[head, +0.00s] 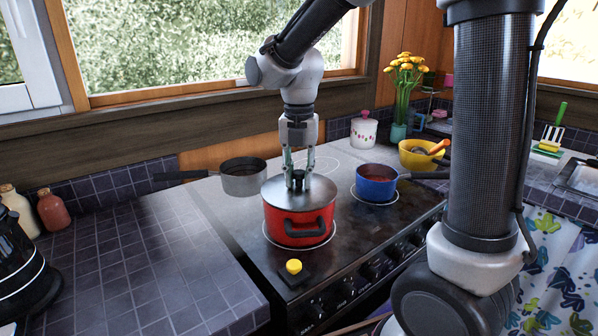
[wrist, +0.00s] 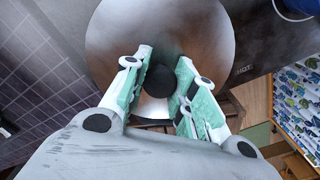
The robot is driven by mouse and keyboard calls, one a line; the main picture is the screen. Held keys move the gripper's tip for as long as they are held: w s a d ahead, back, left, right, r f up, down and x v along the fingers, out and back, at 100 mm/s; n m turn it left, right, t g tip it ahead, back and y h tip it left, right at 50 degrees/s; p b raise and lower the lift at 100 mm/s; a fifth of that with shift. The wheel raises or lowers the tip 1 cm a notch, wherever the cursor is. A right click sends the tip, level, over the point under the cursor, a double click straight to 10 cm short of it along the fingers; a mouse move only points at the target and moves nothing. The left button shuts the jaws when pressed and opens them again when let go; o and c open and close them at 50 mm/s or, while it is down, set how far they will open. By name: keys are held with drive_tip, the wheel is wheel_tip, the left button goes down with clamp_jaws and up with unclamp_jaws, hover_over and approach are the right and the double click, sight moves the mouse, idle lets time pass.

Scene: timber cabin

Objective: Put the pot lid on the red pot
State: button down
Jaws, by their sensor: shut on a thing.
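The red pot (head: 292,228) stands on the front left burner of the stove, its dark handle facing me. The grey metal pot lid (head: 271,189) is level over the pot's mouth and covers it; I cannot tell whether it rests fully on the rim. The lid (wrist: 115,45) also shows in the wrist view with its black knob (wrist: 159,80) between the fingers. My gripper (head: 298,176) points down from above and is shut on the lid's knob.
A grey saucepan (head: 244,180) stands behind left and a blue saucepan (head: 375,186) close on the right. A yellow-topped object (head: 294,267) lies in front. The tiled counter (head: 140,250) at left is mostly clear.

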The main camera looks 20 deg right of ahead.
drive_tip(key=shift+f, duration=0.2)
drive_tip(key=c, duration=1.1)
unclamp_jaws()
wheel_tip(320, 180, up, 12)
drive_tip(key=shift+r, duration=0.1)
